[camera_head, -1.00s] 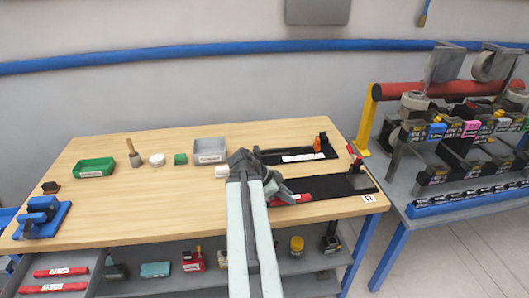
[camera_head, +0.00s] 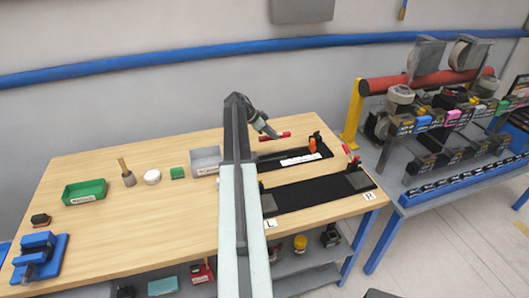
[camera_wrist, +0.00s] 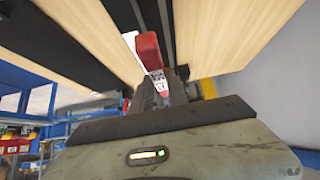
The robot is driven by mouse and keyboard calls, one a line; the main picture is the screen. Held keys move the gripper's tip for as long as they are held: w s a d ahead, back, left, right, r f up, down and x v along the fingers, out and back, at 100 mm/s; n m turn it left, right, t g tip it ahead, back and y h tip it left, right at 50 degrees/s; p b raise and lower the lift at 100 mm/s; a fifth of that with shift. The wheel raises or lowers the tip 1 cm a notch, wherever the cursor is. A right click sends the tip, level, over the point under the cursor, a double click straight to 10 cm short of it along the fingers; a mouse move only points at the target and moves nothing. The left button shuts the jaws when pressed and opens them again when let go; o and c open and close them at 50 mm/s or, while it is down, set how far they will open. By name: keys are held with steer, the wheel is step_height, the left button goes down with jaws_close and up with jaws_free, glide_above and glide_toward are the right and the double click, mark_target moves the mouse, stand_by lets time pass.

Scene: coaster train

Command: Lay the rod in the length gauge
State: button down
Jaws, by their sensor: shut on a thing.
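My gripper (camera_head: 271,132) is shut on a red rod (camera_head: 277,136) and holds it raised above the back right of the bench. In the wrist view the rod (camera_wrist: 149,48) shows end-on between the fingers (camera_wrist: 160,92), with a white label on it. Below and near it lies a narrow black fixture (camera_head: 318,152) with a white strip and an orange-and-black piece at its right end; it looks like the length gauge. A wider black board (camera_head: 310,193) with tags L and R lies in front. My arm hides part of both left ends.
A grey bin (camera_head: 205,160), green block (camera_head: 177,173), white round piece (camera_head: 152,176), wooden-handled tool (camera_head: 127,175) and green tray (camera_head: 84,191) stand left of my arm. A blue vise (camera_head: 40,255) sits at the front left. A rack stands at right. The bench's middle left is clear.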

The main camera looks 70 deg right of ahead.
steer(key=shift+w+d, duration=0.2)
steer(key=shift+d, duration=0.1)
steer(key=shift+a, duration=0.1)
steer(key=b, duration=0.7)
glide_above(271, 158)
steer(key=f, duration=0.6)
steer(key=shift+w+d+f, duration=0.1)
steer(key=shift+d+f, duration=0.1)
step_height(271, 158, down, 4)
steer(key=b, duration=0.3)
steer(key=shift+b, duration=0.3)
steer(key=shift+r, duration=0.25)
steer(key=shift+a+f+b, duration=0.1)
steer(key=shift+f+b, duration=0.2)
steer(key=shift+f, duration=0.2)
steer(key=shift+a, duration=0.1)
